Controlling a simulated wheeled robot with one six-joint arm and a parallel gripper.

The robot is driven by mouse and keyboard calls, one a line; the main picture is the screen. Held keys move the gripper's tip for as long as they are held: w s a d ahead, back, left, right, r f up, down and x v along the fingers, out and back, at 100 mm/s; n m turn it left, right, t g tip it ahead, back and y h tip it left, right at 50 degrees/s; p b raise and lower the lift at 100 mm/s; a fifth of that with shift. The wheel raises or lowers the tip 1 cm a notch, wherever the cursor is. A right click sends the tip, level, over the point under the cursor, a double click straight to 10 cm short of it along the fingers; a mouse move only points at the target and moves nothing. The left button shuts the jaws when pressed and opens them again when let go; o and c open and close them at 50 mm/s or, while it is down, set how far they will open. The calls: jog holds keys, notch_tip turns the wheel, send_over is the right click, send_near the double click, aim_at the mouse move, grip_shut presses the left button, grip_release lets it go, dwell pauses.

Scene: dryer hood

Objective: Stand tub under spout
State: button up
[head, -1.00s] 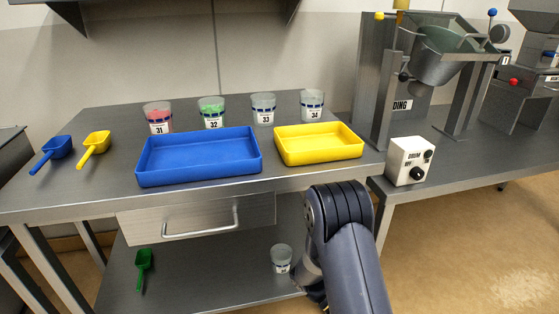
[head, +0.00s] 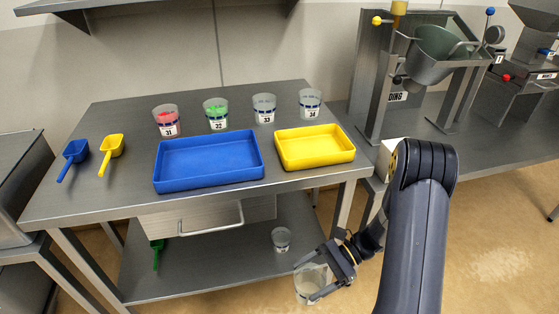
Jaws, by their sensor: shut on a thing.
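My gripper (head: 306,281) is shut on a clear tub (head: 304,288) at the bottom of the head view. The fingers lie around its sides, and it hangs in front of the lower shelf's right end, over the floor. The tub looks roughly upright, and its contents are hard to tell. A similar tub (head: 281,238) stands on the lower shelf (head: 225,255). On the table, tub 31 (head: 167,124) has red contents and tub 32 (head: 215,116) green. Tubs 33 (head: 264,111) and 34 (head: 310,106) look empty. I cannot make out a spout clearly.
A blue tray (head: 208,161) and a yellow tray (head: 315,147) are on the table, with blue (head: 73,156) and yellow (head: 112,149) scoops at left. A drum machine (head: 433,55) and another machine (head: 527,72) stand on the right bench. My arm partly hides a white control box (head: 389,152).

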jog(key=w+d+r+m+t+h+p, duration=0.1)
jog(key=w+d+r+m+t+p, duration=0.25)
jog(key=w+r+m+t, duration=0.3)
jog(key=w+d+r+m+t+p, duration=0.3)
jog(key=w+r+m+t+p, duration=0.15)
jog(key=w+r+t, duration=0.2)
notch_tip(320, 180, up, 10)
jog(key=w+m+t+h, duration=0.2)
jog(key=m+t+h, duration=0.3)
jog(key=m+h, duration=0.2)
jog(key=shift+w+d+r+m+t+h+b, duration=0.25)
jog(key=shift+w+m+t+h+b, duration=0.15)
jog(key=shift+m, duration=0.2)
